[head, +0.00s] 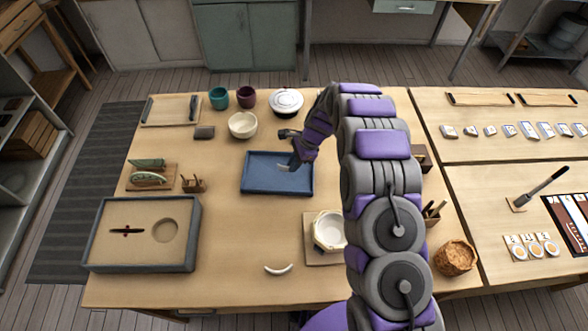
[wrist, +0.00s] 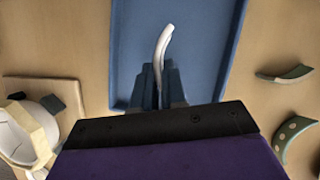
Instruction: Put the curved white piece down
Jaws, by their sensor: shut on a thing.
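The curved white piece (wrist: 163,42) is held between the fingers of my gripper (wrist: 158,88) in the wrist view, its free end sticking out past the fingertips. It shows small and pale in the head view (head: 284,167) beside my gripper (head: 294,161). The piece is over the blue tray (head: 262,185), whose floor also shows bare in the wrist view (wrist: 205,50). I cannot tell whether the piece touches the tray. A second curved white piece (head: 278,269) lies alone on the table near the front edge.
A sand box (head: 190,235) and a board with green pieces (head: 150,178) are at left. Table between tray and front edge is mostly clear.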

